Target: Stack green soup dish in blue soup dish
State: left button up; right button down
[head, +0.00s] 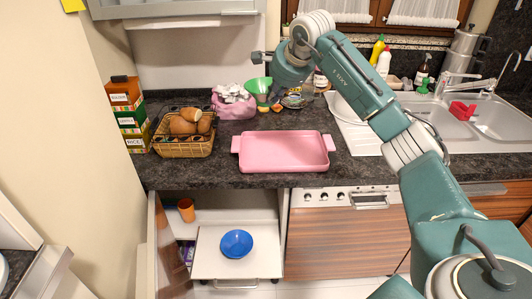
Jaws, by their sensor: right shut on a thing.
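The green soup dish (256,85) is at the back of the counter, tilted beside the wrist of my right arm. My right gripper (271,92) is shut on the green dish; its fingers are small and partly hidden, so the exact grip is unclear. The blue soup dish (236,243) sits upright on a white pulled-out shelf (212,263) in the open lower cabinet, well below and nearer than the green dish. Its inside looks empty. My left gripper is not in view.
A pink tray (283,165) lies on the dark counter between the two dishes. A wire bread basket (184,146) and a pink bag (233,110) stand left. An orange cup (186,209) is inside the cabinet. The sink (470,122) is right. Shelf space around the blue dish is clear.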

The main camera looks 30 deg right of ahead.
notch_tip(320, 180, down, 16)
jog(key=p, duration=0.3)
jog(key=shift+r, duration=0.15)
notch_tip(320, 180, down, 3)
jog(key=shift+p, duration=0.4)
jog(key=shift+f, duration=0.4)
jog(key=c, duration=1.9)
grip_release()
